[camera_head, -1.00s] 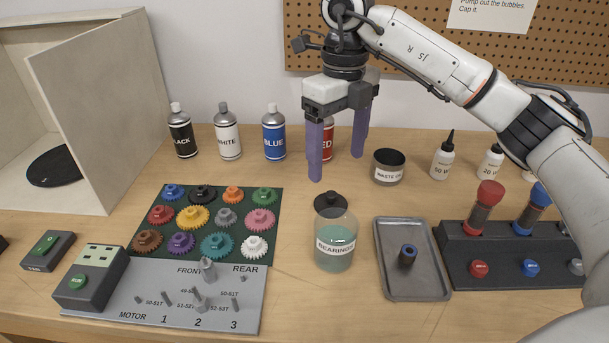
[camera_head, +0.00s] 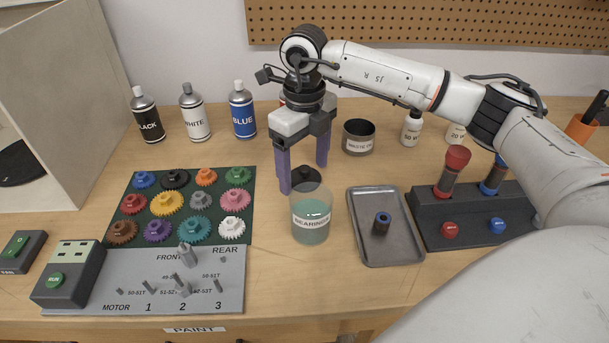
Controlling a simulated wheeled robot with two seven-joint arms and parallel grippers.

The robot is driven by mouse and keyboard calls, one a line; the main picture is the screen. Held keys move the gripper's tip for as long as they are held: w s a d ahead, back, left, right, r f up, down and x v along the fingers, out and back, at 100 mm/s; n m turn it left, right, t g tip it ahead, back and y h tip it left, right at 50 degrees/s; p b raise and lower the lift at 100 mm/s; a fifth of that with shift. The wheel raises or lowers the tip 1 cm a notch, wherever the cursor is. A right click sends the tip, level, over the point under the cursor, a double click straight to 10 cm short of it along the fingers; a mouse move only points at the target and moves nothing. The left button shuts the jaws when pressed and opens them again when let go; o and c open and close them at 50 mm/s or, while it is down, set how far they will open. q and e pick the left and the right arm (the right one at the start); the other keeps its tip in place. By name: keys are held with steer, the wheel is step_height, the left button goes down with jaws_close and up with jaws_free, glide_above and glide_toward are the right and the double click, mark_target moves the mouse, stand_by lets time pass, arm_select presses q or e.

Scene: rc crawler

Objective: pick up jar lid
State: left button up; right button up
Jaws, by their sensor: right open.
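The jar lid (camera_head: 306,179), a black disc with a small knob, lies on the table just behind the glass jar labelled BEARINGS (camera_head: 311,215). The jar is open-topped, holds teal liquid, and hides part of the lid's near edge. My right gripper (camera_head: 303,177) points down with its purple fingers open. One finger is at the lid's left and the other is behind it to the right. The lid shows between them; I cannot tell whether either finger touches it. My left gripper is not in view.
A grey metal tray (camera_head: 398,254) with a small dark cylinder stands right of the jar. A gear mat (camera_head: 128,183) lies left. The waste oil cup (camera_head: 358,139) stands behind right, and spray cans (camera_head: 243,112) behind left. A black tool stand (camera_head: 425,217) is farther right.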

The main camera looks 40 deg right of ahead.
steer(key=c, duration=1.1)
steer(key=shift+r, duration=0.1)
